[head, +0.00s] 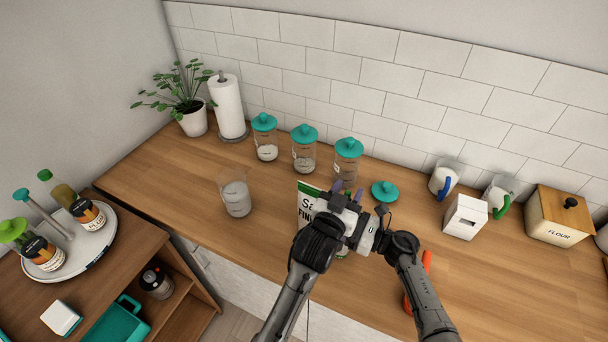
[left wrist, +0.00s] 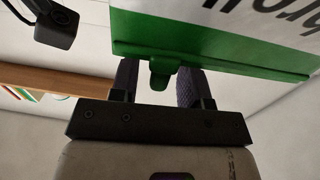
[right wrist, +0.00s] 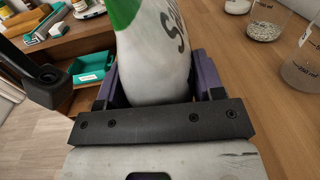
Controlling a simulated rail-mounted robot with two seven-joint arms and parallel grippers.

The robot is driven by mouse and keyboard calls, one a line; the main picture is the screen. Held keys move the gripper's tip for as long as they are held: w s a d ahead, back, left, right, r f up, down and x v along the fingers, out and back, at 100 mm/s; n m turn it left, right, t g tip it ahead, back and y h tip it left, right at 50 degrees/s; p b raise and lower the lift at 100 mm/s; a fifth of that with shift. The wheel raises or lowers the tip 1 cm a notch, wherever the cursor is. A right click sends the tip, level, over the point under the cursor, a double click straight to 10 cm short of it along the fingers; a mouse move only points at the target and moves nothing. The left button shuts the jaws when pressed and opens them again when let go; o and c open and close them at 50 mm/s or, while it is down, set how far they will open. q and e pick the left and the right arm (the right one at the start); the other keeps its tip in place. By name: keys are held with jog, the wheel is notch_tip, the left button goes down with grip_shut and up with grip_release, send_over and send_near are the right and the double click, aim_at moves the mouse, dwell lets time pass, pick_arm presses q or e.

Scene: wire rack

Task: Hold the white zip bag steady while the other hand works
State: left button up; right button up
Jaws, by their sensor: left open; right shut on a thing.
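The white zip bag (head: 307,206), with a green top band and dark lettering, stands on the counter in the head view, partly hidden by my arms. In the right wrist view the white bag (right wrist: 155,65) fills the space between the purple fingers of my right gripper (right wrist: 157,78), which is shut on it. My left gripper (head: 348,191) is open at the bag's top. In the left wrist view the bag's green band (left wrist: 215,45) is above the fingers, and a small green tab (left wrist: 160,74) hangs between them. Whether the fingers touch the tab I cannot tell.
Several teal-lidded jars (head: 305,150) stand behind the bag. A loose teal lid (head: 385,190) lies to its right. An open jar (head: 236,196) is on the left. An orange object (head: 427,262) lies near the front edge. A white box (head: 465,216) stands further right.

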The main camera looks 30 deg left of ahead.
pick_arm(q)
jog(key=shift+s, duration=2.25)
jog(key=shift+s, duration=0.1)
jog(key=s, duration=1.2)
jog(key=shift+a, duration=0.15)
jog(key=shift+w, duration=0.1)
pick_arm(e)
jog(key=o, duration=1.5)
jog(key=shift+o, duration=0.2)
jog(key=d, duration=1.2)
jog(key=shift+s, duration=0.15)
